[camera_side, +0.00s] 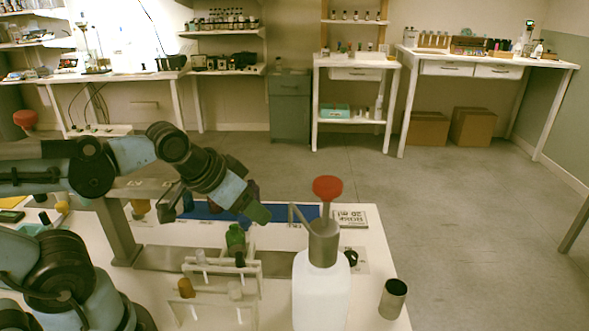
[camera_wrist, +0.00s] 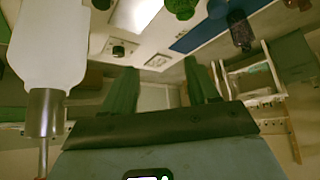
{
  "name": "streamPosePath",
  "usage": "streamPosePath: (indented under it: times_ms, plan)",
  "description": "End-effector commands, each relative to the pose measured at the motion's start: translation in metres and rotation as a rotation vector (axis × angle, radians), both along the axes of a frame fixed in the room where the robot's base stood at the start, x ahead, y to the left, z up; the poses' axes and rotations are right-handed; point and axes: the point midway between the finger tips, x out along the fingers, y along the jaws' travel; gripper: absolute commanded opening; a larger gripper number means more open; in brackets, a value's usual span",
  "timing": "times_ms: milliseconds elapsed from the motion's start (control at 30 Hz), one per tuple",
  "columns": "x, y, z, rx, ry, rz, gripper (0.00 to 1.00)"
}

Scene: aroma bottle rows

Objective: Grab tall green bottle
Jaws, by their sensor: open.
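A green bottle (camera_side: 236,238) stands by the small white rack on the table in the side view. A green bottle top also shows at the upper edge of the wrist view (camera_wrist: 181,8), cut off by the frame. My gripper (camera_side: 257,212) is above and slightly right of the green bottle in the side view, apart from it as far as I can tell. In the wrist view my gripper (camera_wrist: 160,68) has its two green fingers spread, with nothing between them.
A large white bottle (camera_side: 320,295) with a grey collar and red-topped stem stands right of the rack (camera_side: 215,312). A dark metal cup (camera_side: 393,298) stands near the right table edge. A blue mat (camera_side: 285,213) lies behind. A dark bottle (camera_wrist: 240,30) shows in the wrist view.

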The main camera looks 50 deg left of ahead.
Motion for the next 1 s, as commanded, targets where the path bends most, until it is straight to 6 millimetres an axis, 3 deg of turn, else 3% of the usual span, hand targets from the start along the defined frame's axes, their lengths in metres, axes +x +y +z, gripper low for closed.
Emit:
streamPosePath:
  times_ms: [367,467,767,1000]
  plan:
    - [0.0,0.0,0.0,0.0,0.001,0.0,0.59]
    - [0.0,0.0,0.0,0.0,0.001,0.0,0.7]
    - [0.0,0.001,0.001,0.002,0.011,0.001,0.7]
    - [0.001,0.012,0.013,0.014,0.237,0.008,0.7]
